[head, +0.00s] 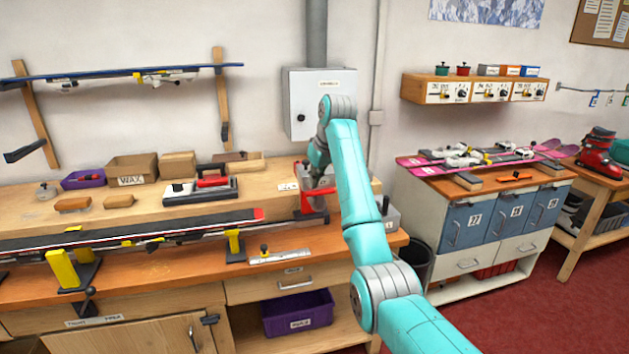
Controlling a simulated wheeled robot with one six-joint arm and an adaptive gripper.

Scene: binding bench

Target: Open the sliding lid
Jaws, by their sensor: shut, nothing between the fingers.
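A flat metal strip with a small dark knob (279,257) lies at the bench's front edge, and it may be the sliding lid. I cannot tell for certain which thing is the lid. A grey box (391,216) sits at the bench's right end, partly hidden by my arm. My gripper (317,183) is at the right part of the bench, behind and right of the metal strip and next to a red piece (309,203). It is shut and holds nothing. My arm and the red piece partly hide its fingertips, so I cannot tell whether it touches anything.
A long dark ski (130,235) lies along the bench on yellow supports. Wax boxes (133,168), brushes and a red-handled iron (210,180) stand behind it. A purple bin (298,312) is on the shelf below.

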